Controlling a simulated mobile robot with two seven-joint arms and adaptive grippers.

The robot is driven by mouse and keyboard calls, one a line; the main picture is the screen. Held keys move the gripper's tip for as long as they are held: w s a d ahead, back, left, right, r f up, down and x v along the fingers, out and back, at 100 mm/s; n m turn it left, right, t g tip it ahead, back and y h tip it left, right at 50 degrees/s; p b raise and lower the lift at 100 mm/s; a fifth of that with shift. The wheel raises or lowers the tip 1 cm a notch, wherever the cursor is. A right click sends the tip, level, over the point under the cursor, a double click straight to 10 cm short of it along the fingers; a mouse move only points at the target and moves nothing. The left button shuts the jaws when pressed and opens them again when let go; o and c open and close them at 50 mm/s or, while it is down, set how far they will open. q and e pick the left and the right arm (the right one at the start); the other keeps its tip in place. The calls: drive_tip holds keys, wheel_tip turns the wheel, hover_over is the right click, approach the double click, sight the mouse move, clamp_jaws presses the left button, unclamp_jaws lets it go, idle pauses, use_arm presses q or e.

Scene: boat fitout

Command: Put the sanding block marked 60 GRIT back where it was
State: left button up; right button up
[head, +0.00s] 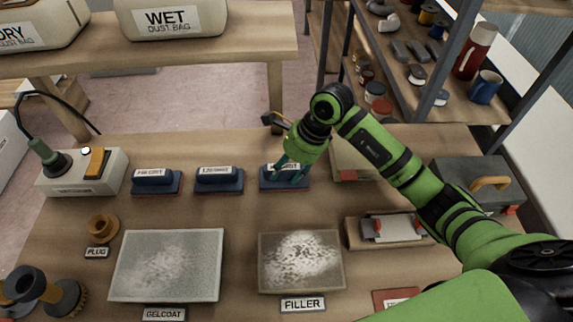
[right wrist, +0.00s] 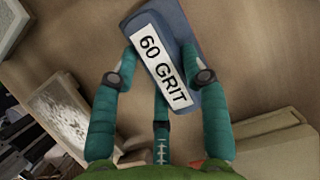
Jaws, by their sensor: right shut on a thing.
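The sanding block marked 60 GRIT (head: 270,184) is dark blue with a white label and a reddish underside. It is at the right end of a row of similar blocks on the wooden bench. My right gripper (head: 291,172) is shut on it from above and hides part of its label. In the right wrist view the label on the block (right wrist: 165,62) reads clearly between the green fingers (right wrist: 160,85). I cannot tell whether the block touches the bench or is slightly above it. My left gripper is not in view.
Two more blue sanding blocks (head: 155,181) (head: 219,180) stand to the left. A gelcoat panel (head: 168,265) and a filler panel (head: 301,262) lie in front. A sander on a pale box (head: 82,172) is far left; a grey toolbox (head: 478,180) is right.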

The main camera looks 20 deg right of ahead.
drive_tip(key=shift+f, duration=0.1)
drive_tip(key=shift+f, duration=0.1)
drive_tip(key=o, duration=1.2)
drive_tip(key=shift+r, duration=0.25)
drive_tip(key=b+v, duration=0.2)
drive_tip(key=v, duration=0.8)
drive_tip(key=shift+d+r, duration=0.2)
drive_tip(key=shift+d, duration=0.05)
drive_tip(key=shift+s+d+r, duration=0.15)
drive_tip(key=shift+r, duration=0.45)
